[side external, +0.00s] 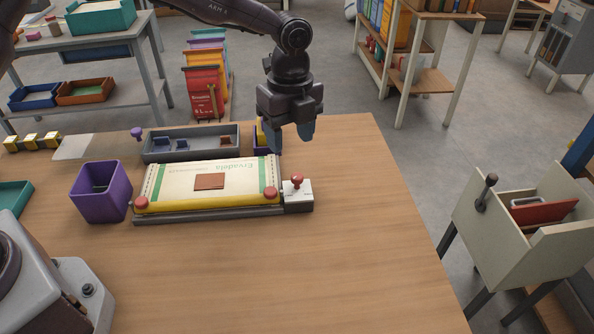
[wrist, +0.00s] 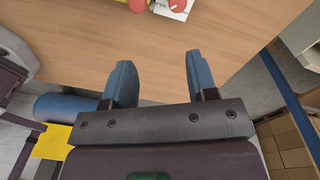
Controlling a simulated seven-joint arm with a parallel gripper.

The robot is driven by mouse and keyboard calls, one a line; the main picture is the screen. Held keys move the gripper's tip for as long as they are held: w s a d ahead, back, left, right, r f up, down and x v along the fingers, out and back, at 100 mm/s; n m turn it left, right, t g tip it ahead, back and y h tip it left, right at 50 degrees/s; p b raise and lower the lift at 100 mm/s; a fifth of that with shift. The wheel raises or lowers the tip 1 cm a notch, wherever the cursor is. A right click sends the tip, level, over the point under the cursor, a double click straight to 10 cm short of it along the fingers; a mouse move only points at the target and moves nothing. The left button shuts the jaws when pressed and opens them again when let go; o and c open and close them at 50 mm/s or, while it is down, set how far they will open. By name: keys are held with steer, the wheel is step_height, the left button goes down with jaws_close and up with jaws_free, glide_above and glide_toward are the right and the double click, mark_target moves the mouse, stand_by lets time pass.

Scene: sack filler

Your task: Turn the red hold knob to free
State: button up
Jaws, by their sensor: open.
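The red hold knob (side external: 297,180) stands on a small white block (side external: 303,195) at the right end of a grey tray (side external: 215,213). The cream sack (side external: 235,172) lies flat in that tray. In the wrist view the knob (wrist: 178,5) is cut by the top edge, on its white block (wrist: 165,13). The block's markings are too small to read. My gripper (side external: 290,138) is open and empty, pointing down above and behind the knob, apart from it. In the wrist view my gripper (wrist: 159,62) has bare wood between its blue fingers.
Two other red knobs (side external: 141,203) (side external: 270,193) sit at the sack's front corners. A purple bin (side external: 101,195) stands left of the tray. A long grey tray (side external: 190,143) lies behind the sack. The table's front right (side external: 360,260) is clear.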

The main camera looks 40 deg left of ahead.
mark_target(297, 176)
steer(key=f+m, duration=0.1)
steer(key=f, duration=0.2)
steer(key=w+f+m, duration=0.1)
steer(key=f+m, duration=0.1)
steer(key=f, duration=0.2)
steer(key=w+f+m, duration=0.1)
steer(key=f+m, duration=0.1)
steer(key=f, duration=0.2)
steer(key=shift+w+a+f+t, duration=0.1)
steer(key=shift+w+a+t, duration=0.1)
steer(key=shift+t, duration=0.1)
steer(key=c, duration=0.9)
